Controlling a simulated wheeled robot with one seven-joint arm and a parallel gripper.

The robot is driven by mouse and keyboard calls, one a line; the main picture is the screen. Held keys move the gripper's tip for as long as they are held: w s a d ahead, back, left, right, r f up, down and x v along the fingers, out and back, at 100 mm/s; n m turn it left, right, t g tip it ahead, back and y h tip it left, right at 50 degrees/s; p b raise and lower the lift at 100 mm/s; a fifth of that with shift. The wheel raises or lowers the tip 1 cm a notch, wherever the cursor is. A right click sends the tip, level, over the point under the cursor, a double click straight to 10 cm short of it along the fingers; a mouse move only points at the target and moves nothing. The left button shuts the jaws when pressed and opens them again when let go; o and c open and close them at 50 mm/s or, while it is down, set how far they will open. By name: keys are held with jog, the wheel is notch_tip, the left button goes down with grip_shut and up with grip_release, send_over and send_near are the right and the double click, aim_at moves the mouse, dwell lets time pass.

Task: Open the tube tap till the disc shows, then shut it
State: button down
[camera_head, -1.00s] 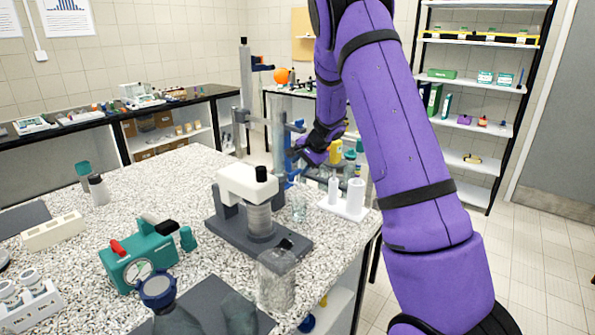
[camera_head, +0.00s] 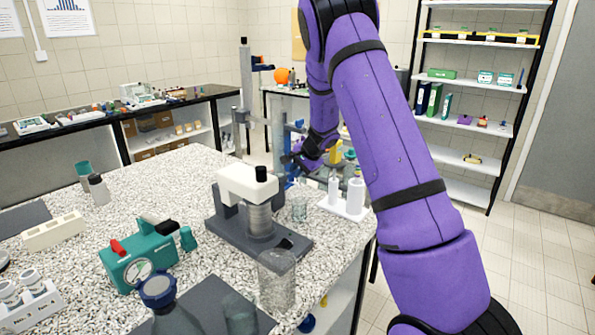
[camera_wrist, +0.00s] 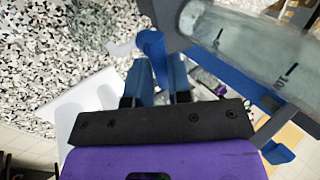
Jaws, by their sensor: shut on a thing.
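In the wrist view a clear tube (camera_wrist: 255,40) with dark marks runs across the upper right. A blue tap handle (camera_wrist: 152,48) reaches down between my gripper's blue fingers. My gripper (camera_wrist: 158,72) is shut on that handle. In the head view my gripper (camera_head: 292,162) is at the lower part of the clear tube (camera_head: 278,128), which stands upright in blue clamps beyond the shaker. My purple arm and wrist hide part of this area. I cannot make out a disc in the tube.
A small clear beaker (camera_head: 300,208) stands on the speckled bench below the tap. A white stand (camera_head: 345,207) with white cylinders is close to its right. The white-and-grey press (camera_head: 245,187), a glass jar (camera_head: 277,280) and a green pump (camera_head: 140,257) are nearer.

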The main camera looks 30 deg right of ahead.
jog(key=shift+s+a+m+h, duration=0.1)
jog(key=shift+s+m+h, duration=0.1)
jog(key=shift+m+h, duration=0.7)
jog(key=shift+s+a+m+h, duration=0.15)
jog(key=shift+m+h, duration=0.25)
jog(key=shift+m, duration=0.9)
jog(key=c, duration=1.1)
grip_release()
jog(key=shift+o, duration=0.2)
jog(key=shift+s, duration=0.1)
jog(key=v, duration=1)
jog(key=shift+s+r, duration=0.25)
jog(key=shift+s, duration=0.05)
jog(key=shift+d, duration=0.1)
